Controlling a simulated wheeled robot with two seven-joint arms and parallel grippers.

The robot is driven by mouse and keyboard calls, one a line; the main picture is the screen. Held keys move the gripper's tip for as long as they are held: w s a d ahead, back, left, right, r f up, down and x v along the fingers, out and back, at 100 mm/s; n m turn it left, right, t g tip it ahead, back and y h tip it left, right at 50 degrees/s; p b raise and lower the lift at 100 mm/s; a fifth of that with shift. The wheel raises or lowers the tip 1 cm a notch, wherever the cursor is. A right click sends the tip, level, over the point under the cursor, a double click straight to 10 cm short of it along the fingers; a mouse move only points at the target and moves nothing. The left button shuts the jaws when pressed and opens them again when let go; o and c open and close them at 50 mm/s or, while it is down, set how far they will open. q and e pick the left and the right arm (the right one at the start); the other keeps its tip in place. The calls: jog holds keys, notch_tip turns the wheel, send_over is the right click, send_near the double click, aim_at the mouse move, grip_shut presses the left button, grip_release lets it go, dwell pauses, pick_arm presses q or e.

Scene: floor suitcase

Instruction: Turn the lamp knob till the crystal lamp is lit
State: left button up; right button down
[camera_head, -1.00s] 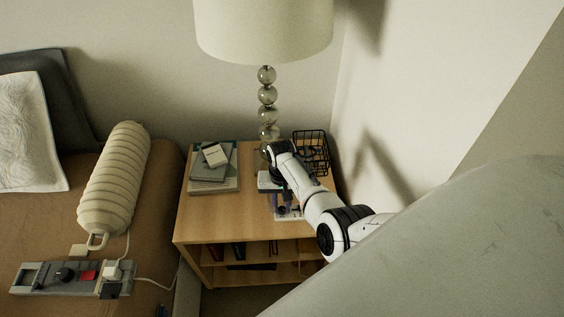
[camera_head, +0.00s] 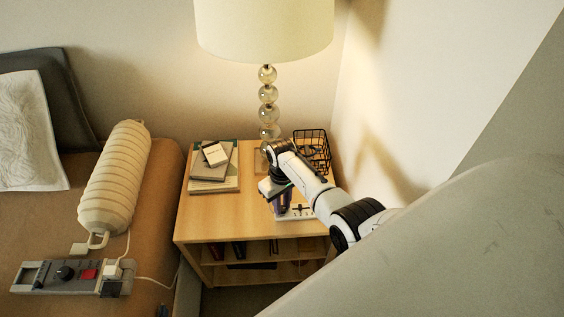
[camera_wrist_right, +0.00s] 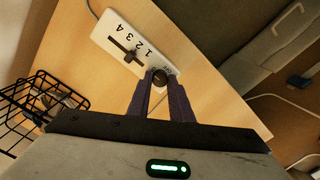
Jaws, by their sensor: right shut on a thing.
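The crystal lamp (camera_head: 268,98) stands at the back of the wooden nightstand, with stacked glass balls under a wide cream shade (camera_head: 264,28). The shade glows warmly and the lamp is lit. A white control panel (camera_wrist_right: 128,45) lies on the nightstand, with a slider marked 1 to 4 and a round black lamp knob (camera_wrist_right: 161,76). My right gripper (camera_wrist_right: 160,84) is shut on the knob at its fingertips. In the head view the right gripper (camera_head: 282,203) reaches down over the panel (camera_head: 298,212) and partly hides it; the knob is hidden there. My left gripper is not in view.
On the nightstand (camera_head: 208,222), a book stack (camera_head: 214,178) lies at the left and a black wire basket (camera_head: 313,150) stands at the back right by the wall. A bed with a ribbed cream cylinder (camera_head: 115,180) and a grey control strip (camera_head: 70,275) is at the left.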

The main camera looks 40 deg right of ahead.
dwell(0.4)
jog(key=c, duration=1.6)
grip_release()
notch_tip(320, 180, up, 10)
jog(key=shift+r, duration=0.2)
